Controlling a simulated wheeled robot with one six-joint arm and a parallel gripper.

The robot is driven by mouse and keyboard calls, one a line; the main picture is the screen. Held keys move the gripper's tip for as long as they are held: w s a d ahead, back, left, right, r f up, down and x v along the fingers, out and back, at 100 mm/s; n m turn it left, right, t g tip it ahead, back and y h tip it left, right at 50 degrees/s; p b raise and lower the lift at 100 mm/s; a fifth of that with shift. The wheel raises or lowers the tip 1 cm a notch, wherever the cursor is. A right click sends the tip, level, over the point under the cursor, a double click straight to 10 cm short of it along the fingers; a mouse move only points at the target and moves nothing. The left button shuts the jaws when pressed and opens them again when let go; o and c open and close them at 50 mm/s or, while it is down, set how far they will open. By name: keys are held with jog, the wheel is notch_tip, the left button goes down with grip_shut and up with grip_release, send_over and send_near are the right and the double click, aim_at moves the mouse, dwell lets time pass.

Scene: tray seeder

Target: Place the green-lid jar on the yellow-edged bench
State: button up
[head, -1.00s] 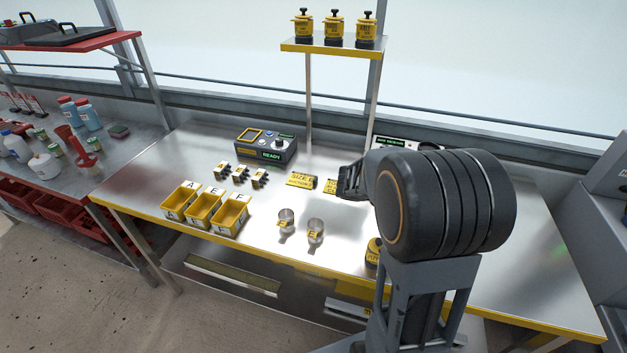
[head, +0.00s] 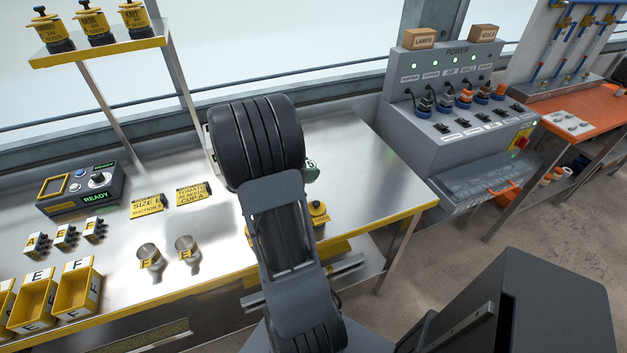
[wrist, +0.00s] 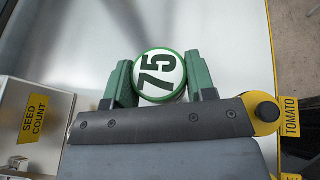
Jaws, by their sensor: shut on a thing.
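The green-lid jar (wrist: 160,76) shows from above in the wrist view, with a white top marked 75. My gripper (wrist: 161,82) is shut on it, one green finger on each side. In the head view my arm hides most of the gripper and jar; a small green part shows at the arm's right edge. The yellow-edged bench (head: 355,165) has a bare metal top, which lies beneath the jar in the wrist view (wrist: 228,45). I cannot tell whether the jar touches it.
A seed count box (wrist: 38,117) stands left of the jar, and a yellow tomato container (wrist: 266,112) is at right. Metal cups (head: 150,256), yellow bins (head: 75,290) and a control box (head: 82,188) occupy the bench's left. Its right end is clear. A power console (head: 450,110) stands beyond.

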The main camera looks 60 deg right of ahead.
jog(key=shift+s+d+f, duration=0.15)
jog(key=shift+d+f, duration=0.35)
jog(key=shift+f, duration=0.1)
jog(key=shift+s+d+f, duration=0.15)
jog(key=shift+d+f, duration=0.3)
jog(key=shift+f, duration=0.15)
jog(key=f, duration=0.3)
jog(key=shift+s+d, duration=0.15)
jog(key=shift+d, duration=0.2)
jog(key=shift+f, duration=0.45)
jog(key=shift+f+b, duration=0.1)
jog(key=shift+b, duration=0.25)
jog(key=shift+f, duration=0.15)
jog(key=o, duration=0.9)
jog(key=shift+o, duration=0.2)
